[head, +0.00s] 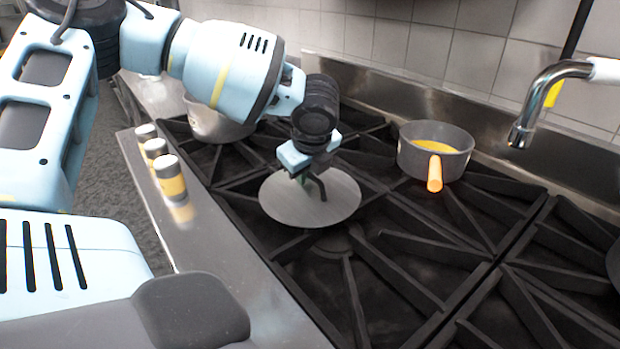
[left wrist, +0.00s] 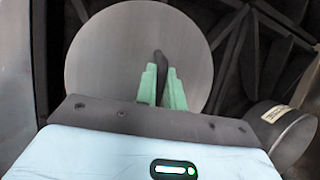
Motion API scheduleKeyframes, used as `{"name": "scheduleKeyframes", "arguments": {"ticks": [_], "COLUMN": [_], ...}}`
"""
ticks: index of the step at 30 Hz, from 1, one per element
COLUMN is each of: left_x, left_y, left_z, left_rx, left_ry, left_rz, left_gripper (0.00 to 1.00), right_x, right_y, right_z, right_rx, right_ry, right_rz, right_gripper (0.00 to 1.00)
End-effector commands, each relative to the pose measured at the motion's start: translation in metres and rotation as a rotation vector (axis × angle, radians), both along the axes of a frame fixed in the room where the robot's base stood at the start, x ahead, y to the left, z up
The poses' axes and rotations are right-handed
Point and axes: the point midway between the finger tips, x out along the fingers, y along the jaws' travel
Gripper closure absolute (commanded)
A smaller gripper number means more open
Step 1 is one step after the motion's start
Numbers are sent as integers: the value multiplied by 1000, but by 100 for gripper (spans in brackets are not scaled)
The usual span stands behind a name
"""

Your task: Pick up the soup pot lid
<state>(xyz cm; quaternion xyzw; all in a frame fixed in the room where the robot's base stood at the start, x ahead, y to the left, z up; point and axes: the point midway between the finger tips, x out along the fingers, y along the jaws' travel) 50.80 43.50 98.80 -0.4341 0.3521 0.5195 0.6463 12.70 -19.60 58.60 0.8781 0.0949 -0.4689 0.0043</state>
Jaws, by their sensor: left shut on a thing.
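The soup pot lid (head: 335,200) is a flat, round grey disc with a dark handle on top. In the head view it is over the black stove grates; I cannot tell whether it touches them. My left gripper (head: 308,182) is above the lid with its fingers at the handle. In the left wrist view the lid (left wrist: 105,65) fills the upper middle, and the green fingers of the left gripper (left wrist: 163,88) are shut on the dark handle. A grey pot (head: 215,125) is partly hidden behind my left arm. My right gripper is not in view.
A small pot (head: 405,158) with yellow contents and an orange handle stands on the grates to the right. Several shakers (head: 168,176) stand on the steel edge at left. A faucet (head: 522,130) reaches in at upper right. The front grates are clear.

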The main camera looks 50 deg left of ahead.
Motion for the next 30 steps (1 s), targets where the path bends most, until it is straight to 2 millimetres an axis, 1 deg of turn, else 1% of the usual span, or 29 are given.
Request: {"name": "scheduleKeyframes", "arguments": {"ticks": [10, 13, 17, 24, 27, 30], "left_x": [0, 1, 1, 1, 1, 1], "left_y": [0, 0, 0, 0, 0, 0], "left_z": [1, 7, 26, 72, 86, 95], "left_rx": [1, 2, 0, 0, 1, 1], "left_ry": [-2, -4, -8, -7, -5, -4], "left_rz": [-1, 0, 0, 1, 0, 1], "left_gripper": [100, 100, 100, 100, 100, 100], "right_x": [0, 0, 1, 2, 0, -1], "right_y": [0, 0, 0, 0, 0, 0], "right_z": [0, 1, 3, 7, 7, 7], "right_rx": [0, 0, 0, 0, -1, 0], "right_ry": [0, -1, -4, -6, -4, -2], "right_rz": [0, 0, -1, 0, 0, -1], "right_gripper": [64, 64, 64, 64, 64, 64]}}
